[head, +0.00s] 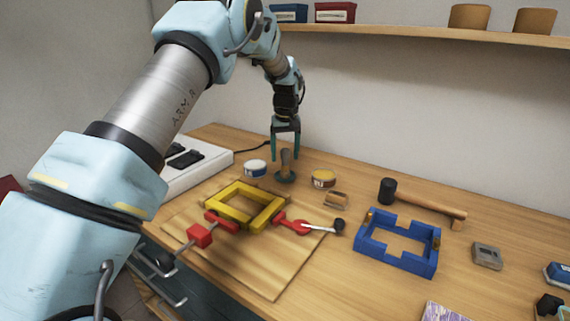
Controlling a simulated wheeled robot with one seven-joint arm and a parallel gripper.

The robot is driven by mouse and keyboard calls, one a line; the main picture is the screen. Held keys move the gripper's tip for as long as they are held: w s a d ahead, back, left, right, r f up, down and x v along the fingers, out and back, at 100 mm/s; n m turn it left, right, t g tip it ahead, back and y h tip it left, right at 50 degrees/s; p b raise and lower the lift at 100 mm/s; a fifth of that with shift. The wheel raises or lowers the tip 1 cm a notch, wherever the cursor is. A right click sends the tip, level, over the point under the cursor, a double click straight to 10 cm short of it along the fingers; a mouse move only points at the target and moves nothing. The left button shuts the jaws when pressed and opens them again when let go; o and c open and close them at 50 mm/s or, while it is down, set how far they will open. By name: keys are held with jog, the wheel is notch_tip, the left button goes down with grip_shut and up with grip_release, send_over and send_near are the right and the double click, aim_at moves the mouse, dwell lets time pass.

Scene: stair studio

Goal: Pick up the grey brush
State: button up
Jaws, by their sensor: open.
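The thing that looks like the grey brush (285,164) stands upright at the back of the wooden bench, with a grey-brown handle and a round dark base. My gripper (285,157) points straight down over it, open. Its two teal fingers show on the left and right of the handle's upper part. I cannot tell from this one view whether the fingers are level with the handle in depth. No contact is visible.
A yellow frame (238,220) with a red clamp (199,235) lies in front on a board (272,275). A blue frame (372,253), a mallet (425,199) and a grey block (487,255) lie right.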

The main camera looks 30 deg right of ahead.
grip_shut()
dwell(0.4)
jog(key=shift+r, duration=0.15)
